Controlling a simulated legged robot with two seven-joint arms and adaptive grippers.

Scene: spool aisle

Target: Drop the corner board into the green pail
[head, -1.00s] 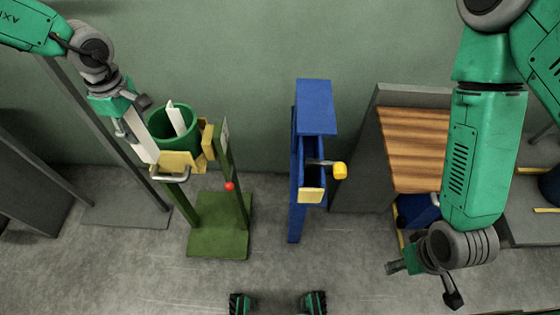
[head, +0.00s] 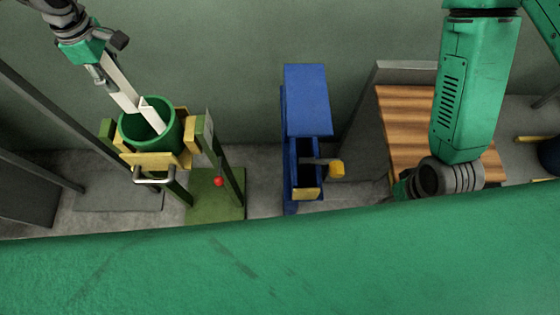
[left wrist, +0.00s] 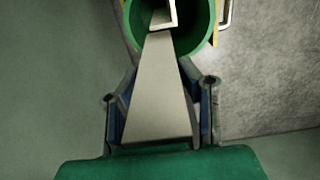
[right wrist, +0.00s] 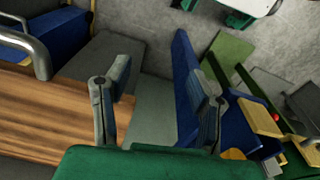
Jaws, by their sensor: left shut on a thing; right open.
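My left gripper (head: 106,76) is shut on a long pale corner board (head: 122,88), held tilted with its lower end at the mouth of the green pail (head: 165,140). In the left wrist view the corner board (left wrist: 158,95) runs from between the fingers (left wrist: 158,108) toward the green pail (left wrist: 202,47). A second pale angled piece (head: 153,115) stands inside the pail; how it meets the held board is unclear. The pail sits in a yellow holder on a green stand. My right gripper (right wrist: 158,90) is open and empty; in the head view it is mostly hidden.
A blue stand (head: 307,100) with a yellow-knobbed lever (head: 336,169) is at the middle. A slatted wooden bench (head: 400,125) is at the right, near my right gripper. A red ball (head: 219,181) is on the green stand (head: 217,205). Floor shows between the stands.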

